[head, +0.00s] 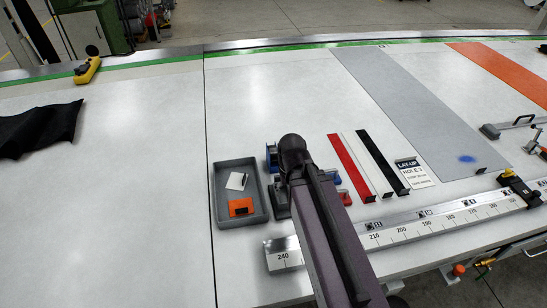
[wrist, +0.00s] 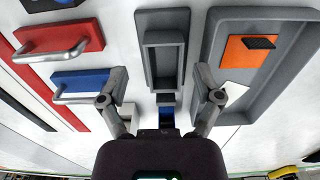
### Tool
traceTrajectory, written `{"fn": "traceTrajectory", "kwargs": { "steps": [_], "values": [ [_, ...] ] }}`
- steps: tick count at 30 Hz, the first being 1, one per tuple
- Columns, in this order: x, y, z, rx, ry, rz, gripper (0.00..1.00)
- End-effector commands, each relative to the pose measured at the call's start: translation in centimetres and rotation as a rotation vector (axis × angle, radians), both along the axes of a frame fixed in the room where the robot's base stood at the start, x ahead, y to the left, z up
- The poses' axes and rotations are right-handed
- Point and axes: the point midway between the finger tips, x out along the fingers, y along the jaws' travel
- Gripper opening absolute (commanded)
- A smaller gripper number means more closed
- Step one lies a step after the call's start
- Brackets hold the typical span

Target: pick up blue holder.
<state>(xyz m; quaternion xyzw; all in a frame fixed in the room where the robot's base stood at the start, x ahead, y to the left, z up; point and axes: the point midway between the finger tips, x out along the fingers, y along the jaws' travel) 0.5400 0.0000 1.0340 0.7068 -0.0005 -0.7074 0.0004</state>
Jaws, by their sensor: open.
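A blue block with a metal bar handle (wrist: 82,86) lies left of my gripper in the wrist view. It is partly covered by the left finger, and a blue piece shows right of my arm in the head view (head: 333,178). Another blue part (wrist: 167,117) shows low between the fingers, below a small grey open box (wrist: 165,62); blue also shows left of my wrist in the head view (head: 272,157). I cannot tell which is the holder. My gripper (wrist: 162,90) is open and empty over the area, its fingers spread; the head view hides them.
A grey tray (head: 262,209) with an orange piece (head: 241,207) and a white piece stands left of my arm. A red block with a handle (wrist: 58,40), red (head: 352,165) and black strips (head: 382,162) and a ruler (head: 400,234) lie right. The table's left is mostly clear.

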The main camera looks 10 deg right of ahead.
Motion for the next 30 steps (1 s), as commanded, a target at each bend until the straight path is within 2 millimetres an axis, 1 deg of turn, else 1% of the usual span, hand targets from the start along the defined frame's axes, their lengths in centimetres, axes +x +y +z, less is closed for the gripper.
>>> {"fn": "traceTrajectory", "kwargs": {
  "steps": [5, 8, 11, 18, 21, 25, 27, 30],
  "values": [
    [2.3, 0.0, 0.9, 0.000, 0.000, 0.000, 0.94],
    [4.6, 0.1, 1.7, 0.000, 0.000, 0.000, 0.94],
    [7.5, 0.1, 2.8, 0.000, 0.000, 0.000, 0.94],
    [15.5, 0.6, 5.5, 0.001, 0.000, 0.005, 0.94],
    [18.5, 0.6, 6.4, 0.001, 0.000, 0.004, 0.94],
    [21.3, 0.6, 7.3, 0.001, 0.000, 0.004, 0.94],
    [22.2, 0.6, 7.5, 0.001, 0.000, 0.003, 0.94],
    [23.0, 0.6, 7.7, 0.001, 0.000, 0.003, 0.94]
  ]
}}
